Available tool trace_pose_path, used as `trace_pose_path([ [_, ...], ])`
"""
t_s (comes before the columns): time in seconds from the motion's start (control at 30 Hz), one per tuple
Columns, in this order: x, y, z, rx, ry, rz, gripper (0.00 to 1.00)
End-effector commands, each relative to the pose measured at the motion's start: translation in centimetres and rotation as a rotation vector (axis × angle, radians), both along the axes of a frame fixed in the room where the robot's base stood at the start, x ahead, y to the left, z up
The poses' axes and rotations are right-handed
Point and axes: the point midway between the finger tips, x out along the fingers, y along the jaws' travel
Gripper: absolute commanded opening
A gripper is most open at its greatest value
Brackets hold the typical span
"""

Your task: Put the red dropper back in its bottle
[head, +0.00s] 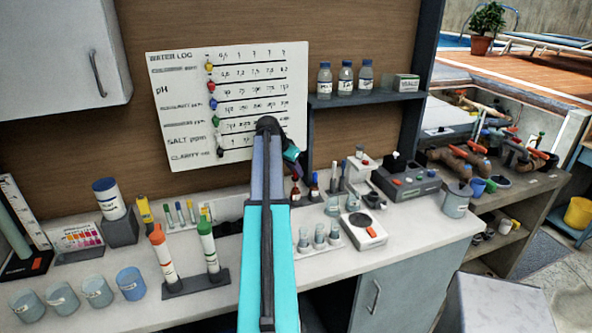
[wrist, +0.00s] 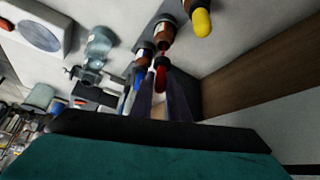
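The red dropper (wrist: 160,76) shows in the wrist view as a red bulb with a dark collar. My gripper (wrist: 163,82) has its two dark fingers on either side of the bulb and appears shut on it. A brown bottle (wrist: 167,32) lies in line just beyond the collar; the dropper is at its mouth, and I cannot tell how deep the tip is inside. In the head view my gripper (head: 291,155) is above the counter's back part, and the red dropper (head: 295,180) shows just below it. My arm hides part of this area.
A blue-topped dropper bottle (head: 314,186) stands close to the right. A yellow-topped bottle (wrist: 200,20) is on the other side in the wrist view. Glass cups (head: 319,235), a white scale (head: 363,230) and orange- and green-capped tubes (head: 207,245) stand nearby.

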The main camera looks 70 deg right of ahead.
Motion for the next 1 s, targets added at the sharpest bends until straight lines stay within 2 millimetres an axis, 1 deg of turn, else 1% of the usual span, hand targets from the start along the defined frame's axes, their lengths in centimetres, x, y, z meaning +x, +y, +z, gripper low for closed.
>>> trace_pose_path([
  [0.7, 0.0, 0.0, -2.5, 0.000, 0.000, 0.000, 0.10],
  [1.0, 0.0, 0.0, -2.8, 0.000, 0.000, 0.000, 0.10],
])
